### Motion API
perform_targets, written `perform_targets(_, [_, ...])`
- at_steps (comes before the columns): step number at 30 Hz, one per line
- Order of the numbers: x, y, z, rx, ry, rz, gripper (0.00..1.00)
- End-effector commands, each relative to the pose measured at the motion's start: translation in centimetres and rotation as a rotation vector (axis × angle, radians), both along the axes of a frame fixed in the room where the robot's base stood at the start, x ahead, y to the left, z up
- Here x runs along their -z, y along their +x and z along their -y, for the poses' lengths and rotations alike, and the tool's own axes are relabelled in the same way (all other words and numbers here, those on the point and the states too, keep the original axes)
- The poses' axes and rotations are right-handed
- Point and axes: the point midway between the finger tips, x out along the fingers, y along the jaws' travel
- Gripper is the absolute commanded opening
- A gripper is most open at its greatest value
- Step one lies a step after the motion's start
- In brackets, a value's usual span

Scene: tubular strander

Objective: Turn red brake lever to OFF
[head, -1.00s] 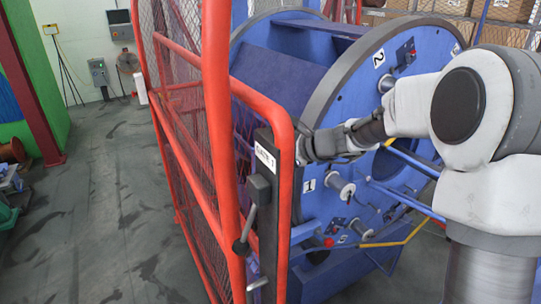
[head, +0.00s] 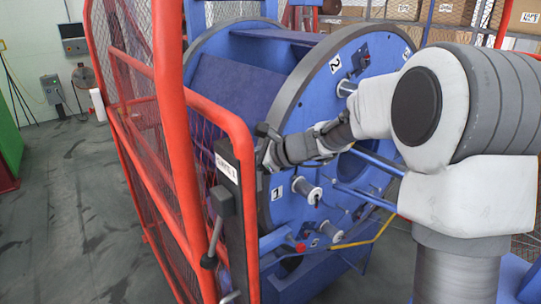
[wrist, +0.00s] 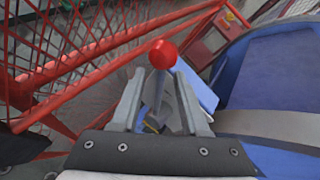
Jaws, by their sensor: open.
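The red brake lever shows in the wrist view as a round red knob (wrist: 163,54) on a grey rod. The rod stands between the two fingers of my gripper (wrist: 159,88), and the knob is just beyond the fingertips. The fingers are open, with gaps showing on both sides of the rod. In the head view my gripper (head: 264,143) is beside the top corner of the red mesh gate, in front of the blue drum. I cannot make out the red knob there. No OFF marking is readable.
The red mesh gate (head: 181,150) stands close on the left of my gripper. The large blue drum (head: 300,110) with bobbins is close on the right. Open floor (head: 60,235) lies left of the gate.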

Motion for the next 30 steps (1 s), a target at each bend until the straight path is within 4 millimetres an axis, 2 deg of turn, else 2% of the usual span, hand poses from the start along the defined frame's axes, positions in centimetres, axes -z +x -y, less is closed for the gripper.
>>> perform_targets(9, [-3.6,-3.6,6.1,0.003,-0.002,0.003,0.45])
perform_targets(15, [-5.5,-5.6,9.2,0.002,-0.001,0.001,0.45])
perform_targets(21, [-6.6,-6.6,10.9,0.000,0.000,0.000,0.45])
perform_targets(30, [-6.8,-6.9,11.3,-0.002,-0.001,0.000,0.45])
